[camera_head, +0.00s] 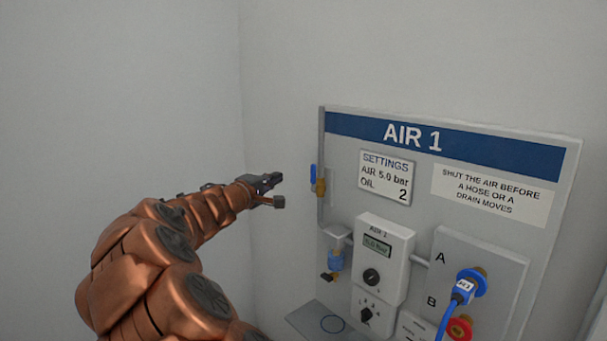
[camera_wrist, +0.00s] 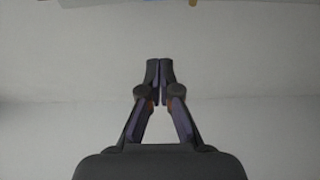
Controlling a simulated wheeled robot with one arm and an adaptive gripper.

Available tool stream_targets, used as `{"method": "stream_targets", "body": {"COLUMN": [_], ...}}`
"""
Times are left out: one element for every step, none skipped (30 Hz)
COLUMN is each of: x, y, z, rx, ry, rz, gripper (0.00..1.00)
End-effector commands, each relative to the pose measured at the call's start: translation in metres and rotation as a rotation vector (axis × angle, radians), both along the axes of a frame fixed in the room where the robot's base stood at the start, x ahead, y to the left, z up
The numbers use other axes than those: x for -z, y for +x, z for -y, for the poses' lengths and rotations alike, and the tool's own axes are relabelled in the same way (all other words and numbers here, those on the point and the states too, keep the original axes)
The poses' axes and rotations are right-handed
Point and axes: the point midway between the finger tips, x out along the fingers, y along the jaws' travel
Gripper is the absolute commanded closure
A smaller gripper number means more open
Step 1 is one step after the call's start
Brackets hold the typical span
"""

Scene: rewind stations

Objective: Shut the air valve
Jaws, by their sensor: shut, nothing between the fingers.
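The air valve (camera_head: 319,187) is a brass body with a blue lever (camera_head: 313,173) on a grey pipe at the left edge of the AIR 1 panel. In the head view the lever looks upright, along the pipe. My gripper (camera_head: 280,190) is to the left of the valve, with a small gap between them in the picture; I cannot tell the depth. In the wrist view my gripper (camera_wrist: 159,65) is shut and empty against a plain pale wall. A small blue and brass bit at that view's top edge is too cut off to name for certain.
The panel (camera_head: 470,152) carries a settings card (camera_head: 386,177) and a warning sign (camera_head: 491,194). Below are a blue filter bowl (camera_head: 335,261), a grey box with knobs (camera_head: 381,260), and a blue hose plug (camera_head: 464,288) in port A. A small shelf (camera_head: 310,319) juts out below. The left side is bare wall.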

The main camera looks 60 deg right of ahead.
Motion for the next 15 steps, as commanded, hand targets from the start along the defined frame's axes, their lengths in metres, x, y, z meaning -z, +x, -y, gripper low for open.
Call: {"method": "stream_targets", "body": {"x": [0.0,0.0,0.0,0.0,0.0,0.0,0.0,-0.001,-0.001,-0.001,-0.001,-0.001,-0.001,-0.001,-0.002], "y": [0.0,0.0,0.0,0.0,0.0,0.0,0.0,0.0,0.0,0.0,0.0,0.001,0.001,0.001,0.002], "z": [0.0,0.0,0.0,0.0,0.0,0.001,0.002,0.004,0.007,0.009,0.012,0.017,0.022,0.027,0.033], "rx": [0.0,0.0,0.0,0.0,0.001,0.001,0.001,0.001,0.002,0.002,0.002,0.002,0.002,0.003,0.002], "ry": [0.0,0.0,0.0,0.0,0.0,0.001,0.001,0.001,0.001,0.002,0.002,0.003,0.003,0.003,0.003], "rz": [0.0,0.0,0.001,0.0,0.001,0.001,0.001,0.001,0.0,0.0,-0.001,-0.001,-0.001,-0.001,0.0], "gripper": [1.0,1.0,1.0,1.0,1.0,1.0,1.0,1.0,1.0,1.0,1.0,1.0,1.0,1.0,1.0]}}
